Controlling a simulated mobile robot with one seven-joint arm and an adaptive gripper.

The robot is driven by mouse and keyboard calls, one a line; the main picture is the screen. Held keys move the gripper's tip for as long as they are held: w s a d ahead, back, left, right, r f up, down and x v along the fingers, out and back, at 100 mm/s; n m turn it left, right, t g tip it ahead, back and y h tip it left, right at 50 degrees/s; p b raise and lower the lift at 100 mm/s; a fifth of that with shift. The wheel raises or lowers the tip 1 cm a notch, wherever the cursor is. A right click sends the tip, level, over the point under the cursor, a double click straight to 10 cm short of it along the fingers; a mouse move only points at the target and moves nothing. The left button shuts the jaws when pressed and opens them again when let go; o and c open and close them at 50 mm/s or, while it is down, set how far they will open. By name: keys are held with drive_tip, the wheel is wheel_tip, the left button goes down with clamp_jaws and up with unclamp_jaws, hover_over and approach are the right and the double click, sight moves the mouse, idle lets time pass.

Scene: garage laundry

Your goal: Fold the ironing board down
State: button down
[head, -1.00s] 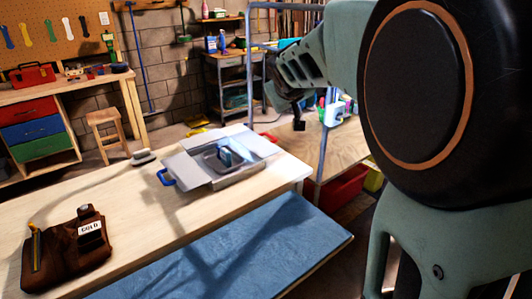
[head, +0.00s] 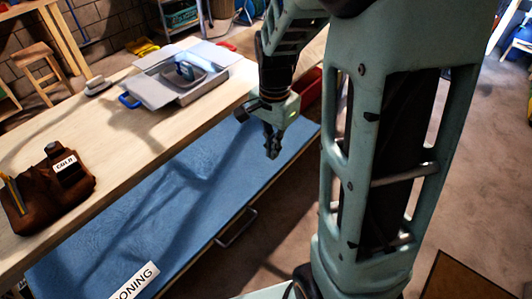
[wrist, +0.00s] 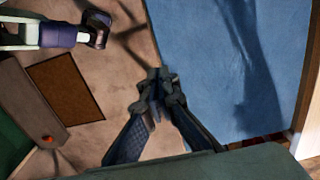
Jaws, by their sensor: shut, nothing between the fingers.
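The ironing board (head: 150,205) is a flat blue panel, lying level along the near side of the wooden workbench. It carries a white label (head: 135,282) with the letters "ONING" visible and a metal bar handle (head: 237,228) on its near edge. My gripper (head: 272,153) points down near the board's far right end, with its fingers together and empty. In the wrist view the closed fingertips (wrist: 158,85) appear by the edge of the blue board (wrist: 215,55); I cannot tell their height relative to it. The handle is not clear in the wrist view.
The workbench (head: 95,125) holds a brown tool pouch (head: 50,190), a grey open case (head: 182,72) and a brush-like item (head: 98,86). A red bin (head: 311,87) stands beyond the board. Open floor (head: 255,262) lies on the near side, with a brown mat (wrist: 65,87).

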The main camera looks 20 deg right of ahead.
sight(272, 177)
wheel_tip(272, 177, down, 9)
idle(0.3)
drive_tip(key=shift+f+b, duration=0.1)
drive_tip(key=shift+b, duration=0.2)
